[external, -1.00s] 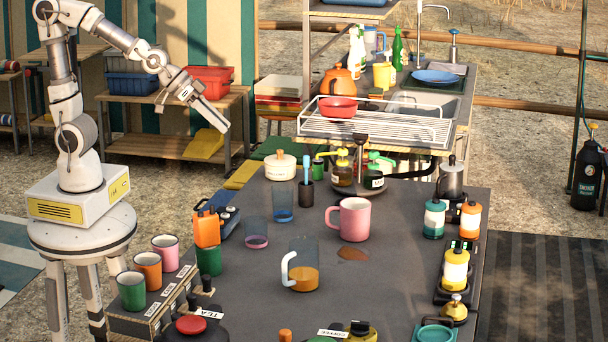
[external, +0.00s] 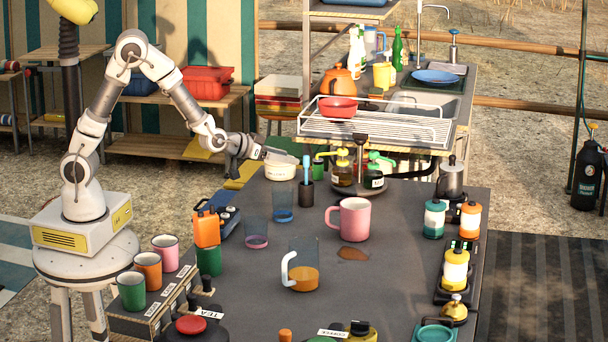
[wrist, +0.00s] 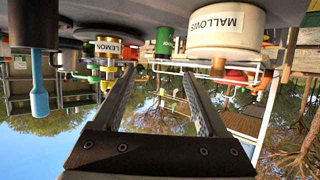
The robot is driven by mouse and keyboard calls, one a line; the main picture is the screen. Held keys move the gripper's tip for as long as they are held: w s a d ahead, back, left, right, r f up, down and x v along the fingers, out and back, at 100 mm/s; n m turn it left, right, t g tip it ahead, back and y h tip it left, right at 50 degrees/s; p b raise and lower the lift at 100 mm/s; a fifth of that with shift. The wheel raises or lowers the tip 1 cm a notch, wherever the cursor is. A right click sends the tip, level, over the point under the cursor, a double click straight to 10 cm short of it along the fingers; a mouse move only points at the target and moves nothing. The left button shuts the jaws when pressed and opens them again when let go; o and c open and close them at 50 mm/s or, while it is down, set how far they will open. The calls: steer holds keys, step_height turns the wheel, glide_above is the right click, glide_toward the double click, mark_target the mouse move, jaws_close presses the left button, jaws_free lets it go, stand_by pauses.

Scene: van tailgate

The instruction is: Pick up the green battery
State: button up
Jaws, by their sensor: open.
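A small green cylinder (external: 318,168) stands at the far end of the dark table, right of a white lidded pot. It fits the green battery, but no label is readable. In the wrist view, where the scene is upside down, the green cylinder (wrist: 165,40) shows beyond my fingertips, between the pot labelled MALLOWS (wrist: 228,32) and the LEMON bottle (wrist: 108,47). My gripper (external: 288,158) is at the pot's upper edge in the external view, left of the cylinder and apart from it. In the wrist view my gripper (wrist: 160,74) has its fingers spread with nothing between them.
A dark cup with a blue-handled tool (external: 306,190) stands just in front of the cylinder. Pump bottles (external: 342,168) on a round tray are close on its right. A dish rack (external: 375,125) stands behind. Glasses and a pink mug (external: 354,220) occupy the nearer table.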

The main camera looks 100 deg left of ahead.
mark_target(318, 164)
steer(key=b+x, duration=0.1)
steer(key=x, duration=0.8)
steer(key=b+x, duration=0.1)
steer(key=x, duration=0.1)
steer(key=shift+s+a+f, duration=0.15)
steer(key=shift+a+f, duration=0.2)
steer(key=shift+a, duration=0.05)
steer(key=shift+w+a+f, duration=0.1)
steer(key=shift+w+a, duration=0.2)
jaws_close()
